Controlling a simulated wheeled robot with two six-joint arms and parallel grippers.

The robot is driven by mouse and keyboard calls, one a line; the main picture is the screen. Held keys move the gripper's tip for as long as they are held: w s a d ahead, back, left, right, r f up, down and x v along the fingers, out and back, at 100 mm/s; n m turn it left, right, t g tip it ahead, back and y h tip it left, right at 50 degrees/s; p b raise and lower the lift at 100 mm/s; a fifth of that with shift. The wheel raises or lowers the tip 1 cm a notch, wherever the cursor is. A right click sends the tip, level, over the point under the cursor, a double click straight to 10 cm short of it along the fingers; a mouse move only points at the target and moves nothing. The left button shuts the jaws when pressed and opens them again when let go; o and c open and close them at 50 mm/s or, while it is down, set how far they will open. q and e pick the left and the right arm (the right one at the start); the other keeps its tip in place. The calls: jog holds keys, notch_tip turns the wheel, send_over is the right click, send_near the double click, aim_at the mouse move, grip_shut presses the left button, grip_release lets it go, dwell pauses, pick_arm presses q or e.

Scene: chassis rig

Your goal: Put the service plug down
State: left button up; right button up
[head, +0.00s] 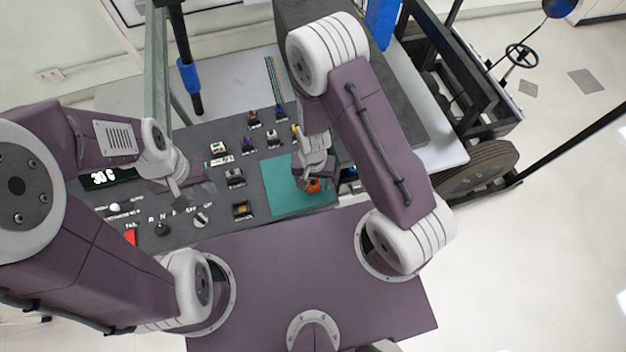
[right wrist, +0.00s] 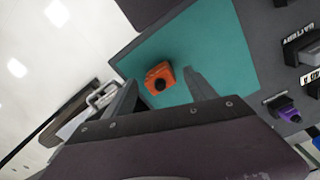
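The service plug, an orange block with a dark round centre (right wrist: 159,79), rests on or just above the teal mat (right wrist: 222,50). In the head view the plug (head: 313,185) shows at the mat (head: 285,198), partly under my right gripper (head: 308,172). In the right wrist view my right gripper (right wrist: 160,88) is open. Its two fingers stand either side of the plug, with visible gaps. My left gripper (head: 178,196) hangs over the left part of the dark panel; its fingers are too small to read.
The dark panel (head: 215,190) carries several connectors and knobs left of and behind the mat. A purple connector (right wrist: 288,113) is right of the mat in the right wrist view. A wheeled chassis with a tyre (head: 482,170) stands at the right.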

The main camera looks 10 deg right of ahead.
jog(key=shift+r, duration=0.15)
notch_tip(320, 180, up, 12)
jog(key=p, duration=1.2)
jog(key=shift+r, duration=0.15)
notch_tip(320, 180, up, 10)
jog(key=n, duration=0.2)
send_over(313, 181)
jog(key=w+d, duration=0.1)
jog(key=d, duration=0.2)
jog(key=s+d+r+n+t, duration=0.1)
jog(key=s+d+r, duration=0.2)
jog(key=r, duration=0.1)
jog(key=s+d+r+n, duration=0.1)
jog(key=s+d+r, duration=0.1)
jog(key=r, duration=0.3)
notch_tip(313, 181, down, 15)
jog(key=b, duration=1.4)
jog(key=shift+w, duration=0.3)
